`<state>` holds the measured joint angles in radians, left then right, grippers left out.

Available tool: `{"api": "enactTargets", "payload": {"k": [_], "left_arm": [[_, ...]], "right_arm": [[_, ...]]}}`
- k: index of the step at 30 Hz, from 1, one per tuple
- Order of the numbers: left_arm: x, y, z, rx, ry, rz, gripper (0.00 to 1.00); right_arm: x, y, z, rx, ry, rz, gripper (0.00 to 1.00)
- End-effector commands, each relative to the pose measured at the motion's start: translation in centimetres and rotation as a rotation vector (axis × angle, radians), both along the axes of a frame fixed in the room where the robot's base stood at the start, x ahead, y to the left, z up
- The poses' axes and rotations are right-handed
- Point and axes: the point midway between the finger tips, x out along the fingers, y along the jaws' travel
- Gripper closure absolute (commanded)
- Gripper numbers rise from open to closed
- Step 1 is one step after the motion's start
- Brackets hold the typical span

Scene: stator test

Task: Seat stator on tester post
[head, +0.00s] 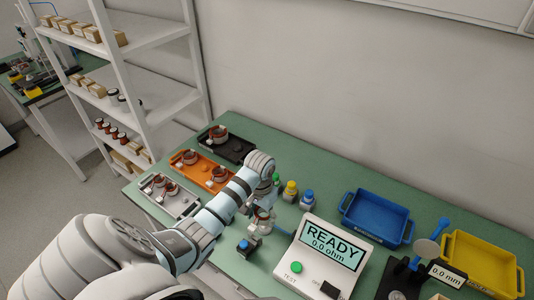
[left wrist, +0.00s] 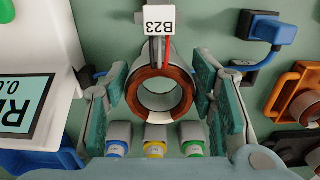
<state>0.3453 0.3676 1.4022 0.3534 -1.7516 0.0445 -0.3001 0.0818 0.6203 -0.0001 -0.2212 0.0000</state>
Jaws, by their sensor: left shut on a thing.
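The stator, a copper-brown ring with a pale rim and a white "B23" tag on its leads, shows in the left wrist view (left wrist: 160,87). It sits between the two pads of my left gripper (left wrist: 160,95), which is shut on it. In the head view my left gripper (head: 263,212) is low over the bench, just left of the tester (head: 318,258), whose screen reads "READY 0.0 ohm". The stator is partly hidden there by the gripper. I cannot make out the tester post, nor whether the stator touches it. My right gripper is not in view.
Black (head: 240,150), orange (head: 214,184) and grey (head: 163,208) trays with parts are at left. A blue bin (head: 376,218), yellow bin (head: 482,265) and gauge (head: 410,268) are at right.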

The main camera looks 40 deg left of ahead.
Motion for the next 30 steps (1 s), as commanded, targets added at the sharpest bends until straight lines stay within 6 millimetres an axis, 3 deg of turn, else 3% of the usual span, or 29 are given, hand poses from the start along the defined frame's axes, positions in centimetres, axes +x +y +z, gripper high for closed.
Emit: {"api": "enactTargets", "payload": {"k": [8,16,30], "left_arm": [[0.8,0.0,-2.1,0.0,0.004,0.002,0.9],[0.7,0.1,-2.2,0.001,0.004,0.004,0.9],[-0.3,0.0,-2.2,0.001,0.004,0.004,0.9]], "right_arm": [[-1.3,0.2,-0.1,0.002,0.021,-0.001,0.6],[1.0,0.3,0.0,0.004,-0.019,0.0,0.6],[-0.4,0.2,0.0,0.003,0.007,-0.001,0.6]]}}
